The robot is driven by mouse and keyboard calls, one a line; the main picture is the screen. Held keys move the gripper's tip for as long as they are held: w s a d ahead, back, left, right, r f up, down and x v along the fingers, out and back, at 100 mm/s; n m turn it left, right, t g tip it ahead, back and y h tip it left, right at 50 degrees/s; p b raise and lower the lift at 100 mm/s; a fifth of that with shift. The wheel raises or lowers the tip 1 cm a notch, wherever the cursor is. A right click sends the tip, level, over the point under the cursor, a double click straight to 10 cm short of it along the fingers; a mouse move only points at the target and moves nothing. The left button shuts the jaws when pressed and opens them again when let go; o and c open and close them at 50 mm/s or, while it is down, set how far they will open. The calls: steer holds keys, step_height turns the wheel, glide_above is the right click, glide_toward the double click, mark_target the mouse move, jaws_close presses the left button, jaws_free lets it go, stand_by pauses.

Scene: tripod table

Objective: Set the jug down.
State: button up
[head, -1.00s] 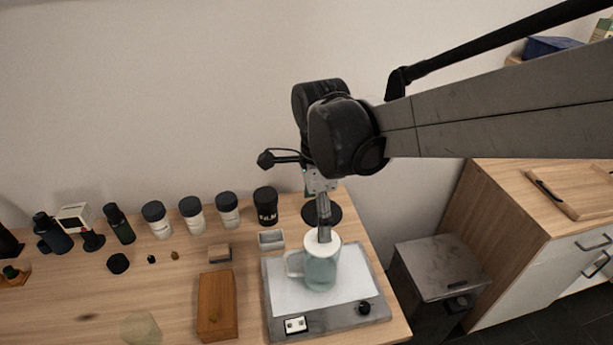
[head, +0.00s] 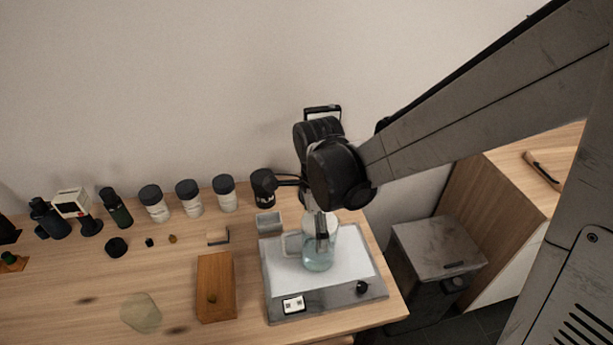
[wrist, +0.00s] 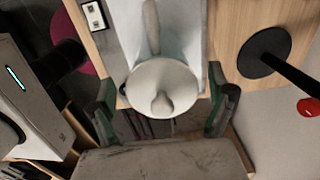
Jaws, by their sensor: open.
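The jug (head: 318,262) is clear glass with a bluish lower part. It looks upright on the white top of a grey flat device (head: 375,290), with its handle to the left. In the wrist view its pale round lid with a knob (wrist: 163,85) lies between my fingers, and the handle points up the picture. My gripper (head: 321,232) is open at the jug's upper part. In the wrist view my gripper (wrist: 164,108) has one finger on each side of the lid, with gaps showing. The arm hides part of the jug's top in the head view.
Several dark-lidded jars (head: 190,198) line the wall. A black round stand base (wrist: 265,52) with a pole is close by. Bare table (head: 100,270) lies at the left.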

steer(key=shift+d+f, duration=0.1)
steer(key=shift+f, duration=1.45)
steer(key=c, duration=1.9)
steer(key=shift+c, duration=0.2)
steer(key=shift+r, duration=0.15)
